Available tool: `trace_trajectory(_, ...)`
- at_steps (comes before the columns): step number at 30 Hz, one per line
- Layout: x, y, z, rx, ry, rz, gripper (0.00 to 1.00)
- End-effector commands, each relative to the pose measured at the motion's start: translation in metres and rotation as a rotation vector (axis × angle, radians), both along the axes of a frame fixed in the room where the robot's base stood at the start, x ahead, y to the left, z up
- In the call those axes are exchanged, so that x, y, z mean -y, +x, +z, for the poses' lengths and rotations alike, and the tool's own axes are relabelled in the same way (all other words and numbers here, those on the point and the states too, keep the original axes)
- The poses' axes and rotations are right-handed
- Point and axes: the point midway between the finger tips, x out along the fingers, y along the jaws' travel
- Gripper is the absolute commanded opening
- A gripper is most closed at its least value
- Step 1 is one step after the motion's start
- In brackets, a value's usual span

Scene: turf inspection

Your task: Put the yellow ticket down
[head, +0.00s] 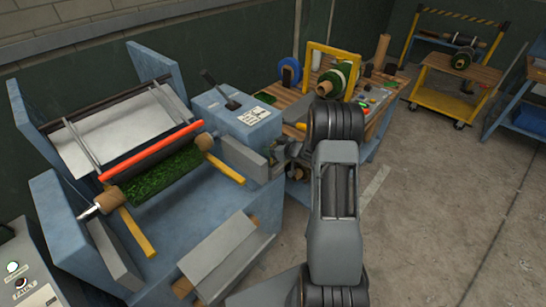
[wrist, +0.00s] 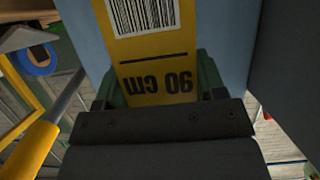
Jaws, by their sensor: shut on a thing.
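The yellow ticket (wrist: 150,68) fills the upper middle of the wrist view. It carries a barcode and the marking "90 cm", which reads upside down. My gripper (wrist: 160,90) is shut on the ticket, with its dark green fingers at the ticket's two sides. The ticket's far end runs out of the top of the frame. In the head view my own arm covers much of the area around the gripper, and I cannot make out the ticket there.
A blue machine with a green turf roll (head: 165,172) and a red bar (head: 150,150) stands at left. A blue control box (head: 238,118) with a lever is beside it. A cluttered wooden workbench (head: 285,97) lies behind my arm. A yellow cart (head: 447,97) stands at far right. Floor at right is clear.

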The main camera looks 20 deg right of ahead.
Motion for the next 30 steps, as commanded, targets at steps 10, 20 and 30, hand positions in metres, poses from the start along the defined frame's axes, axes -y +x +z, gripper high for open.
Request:
trace_trajectory(10, 0.0, -0.007, -0.045, -0.035, -0.001, -0.002, 0.19)
trace_trajectory(20, -0.001, -0.004, -0.055, -0.021, -0.003, -0.001, 0.19)
trace_trajectory(30, 0.0, -0.003, -0.054, -0.019, -0.001, -0.001, 0.88)
